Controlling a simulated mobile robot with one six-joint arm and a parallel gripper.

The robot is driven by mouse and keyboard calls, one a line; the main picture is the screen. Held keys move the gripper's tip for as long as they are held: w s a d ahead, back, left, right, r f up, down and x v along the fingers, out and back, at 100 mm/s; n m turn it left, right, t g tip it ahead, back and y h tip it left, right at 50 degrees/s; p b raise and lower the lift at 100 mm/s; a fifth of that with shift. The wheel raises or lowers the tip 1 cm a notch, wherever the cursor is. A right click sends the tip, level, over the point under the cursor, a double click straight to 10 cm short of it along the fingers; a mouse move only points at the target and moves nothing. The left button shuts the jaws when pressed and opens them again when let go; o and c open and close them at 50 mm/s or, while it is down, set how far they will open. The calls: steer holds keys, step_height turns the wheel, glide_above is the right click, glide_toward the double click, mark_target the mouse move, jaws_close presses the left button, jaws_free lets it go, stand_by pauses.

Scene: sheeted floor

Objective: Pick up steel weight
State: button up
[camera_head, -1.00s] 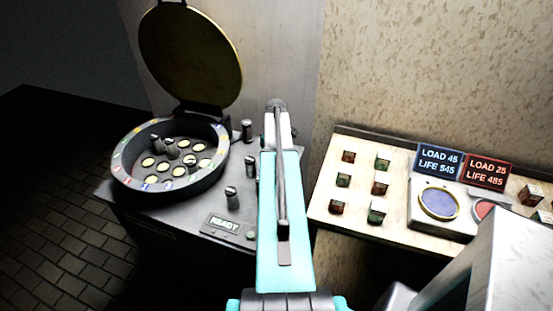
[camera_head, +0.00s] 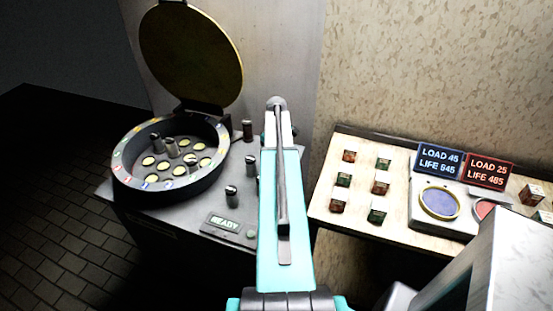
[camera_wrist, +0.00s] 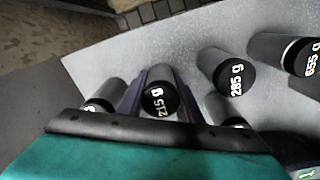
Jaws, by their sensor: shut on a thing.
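In the wrist view my gripper (camera_wrist: 160,100) is shut on a dark steel weight (camera_wrist: 161,81), a cylinder with a black end and a white gram label turned nearly upside down. Its dark fingers lie on both sides of it. One weight (camera_wrist: 106,92) is close on the left and another (camera_wrist: 222,106) close on the right, both partly hidden by my gripper. A weight marked 285 g (camera_wrist: 228,74) and one marked 655 g (camera_wrist: 290,52) stand farther right. In the head view my arm hides the gripper and the held weight.
In the head view, a round machine pan (camera_head: 120,178) with its lid raised holds several weights and pale discs. Several weights, one of them here (camera_head: 231,195), stand on the grey top beside a READY display (camera_head: 224,223). At right, a panel (camera_head: 398,222) carries small blocks and LOAD/LIFE displays.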

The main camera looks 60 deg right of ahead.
steer(key=shift+r+b, duration=1.2)
steer(key=shift+r, duration=3.65)
